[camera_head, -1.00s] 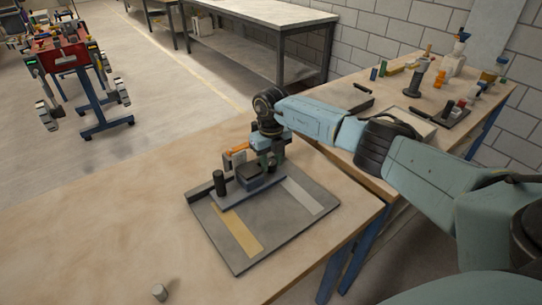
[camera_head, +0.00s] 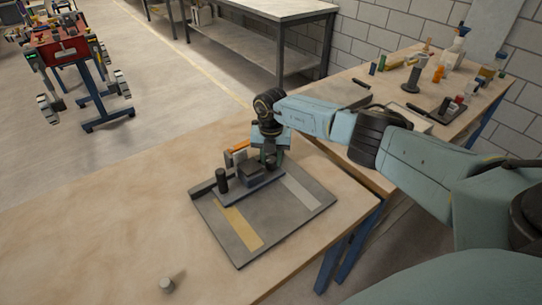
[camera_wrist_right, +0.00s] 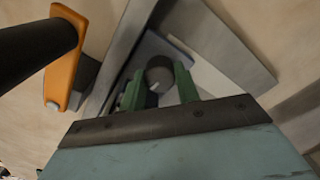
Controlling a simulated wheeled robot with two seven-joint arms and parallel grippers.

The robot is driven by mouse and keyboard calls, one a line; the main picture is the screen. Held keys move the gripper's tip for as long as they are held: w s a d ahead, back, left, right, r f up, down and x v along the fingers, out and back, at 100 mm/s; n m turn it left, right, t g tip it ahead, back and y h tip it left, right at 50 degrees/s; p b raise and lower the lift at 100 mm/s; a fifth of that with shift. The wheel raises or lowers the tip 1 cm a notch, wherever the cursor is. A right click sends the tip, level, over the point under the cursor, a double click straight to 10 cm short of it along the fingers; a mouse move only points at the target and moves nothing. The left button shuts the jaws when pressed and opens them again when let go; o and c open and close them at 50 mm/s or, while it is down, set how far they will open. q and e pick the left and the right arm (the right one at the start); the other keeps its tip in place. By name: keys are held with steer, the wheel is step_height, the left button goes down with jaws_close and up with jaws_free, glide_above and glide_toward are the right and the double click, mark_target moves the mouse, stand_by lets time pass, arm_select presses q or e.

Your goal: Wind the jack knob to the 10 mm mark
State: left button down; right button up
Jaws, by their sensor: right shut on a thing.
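The tilting sandbed, a dark grey plate (camera_head: 275,222), lies on the wooden table with a yellow strip and a pale strip on it. A raised bar with a dark block (camera_head: 250,173) and a black post (camera_head: 221,180) stands along its back. My right gripper (camera_head: 270,160) is down at the back of the bed. In the right wrist view its green fingers (camera_wrist_right: 158,90) are shut on a round dark grey jack knob (camera_wrist_right: 160,74) with a light mark on its top. The 10 mm mark cannot be made out. My left gripper is out of view.
An orange bar (camera_head: 238,147) sits behind the black post; it is close to the hand in the right wrist view (camera_wrist_right: 65,60). A small grey cylinder (camera_head: 167,285) stands at the front of the table. The left of the table is clear.

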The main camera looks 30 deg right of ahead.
mark_target(271, 159)
stand_by(0.5)
steer(key=o, duration=1)
steer(key=shift+r, duration=0.15)
step_height(271, 159, up, 13)
steer(key=shift+r+p, duration=0.1)
steer(key=shift+p, duration=0.55)
